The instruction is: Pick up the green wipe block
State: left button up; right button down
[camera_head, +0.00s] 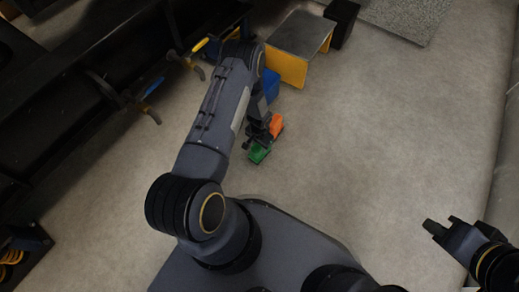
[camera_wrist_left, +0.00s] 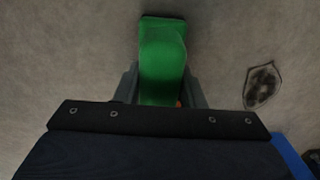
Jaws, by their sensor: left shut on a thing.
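The green wipe block (camera_head: 258,153) is at the end of my left arm in the head view. It also shows in the left wrist view (camera_wrist_left: 162,60), between the two fingers. My left gripper (camera_head: 255,141) is shut on the block. I cannot tell whether the block is touching the floor or held above it. My right gripper (camera_head: 439,229) is at the lower right of the head view, far from the block. I cannot tell whether its jaws are open or shut.
An orange thing (camera_head: 276,125) is close beside my left gripper. A blue box (camera_head: 270,86) and a yellow-sided step (camera_head: 287,68) stand beyond it. A dark rack with hanging tools (camera_head: 110,95) runs along the left. The floor (camera_head: 390,130) to the right is clear.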

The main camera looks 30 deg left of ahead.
pick_arm(q)
jog(key=shift+r, duration=0.1)
jog(key=shift+r+p, duration=0.3)
jog(key=shift+r, duration=0.25)
notch_tip(320, 180, up, 3)
jog(key=shift+f+p, duration=0.15)
jog(key=shift+p, duration=0.55)
jog(key=s+d+r+p, duration=0.6)
jog(key=d+r, duration=0.3)
jog(key=d, duration=0.2)
jog(key=shift+s+d, duration=0.35)
jog(key=shift+s, duration=0.5)
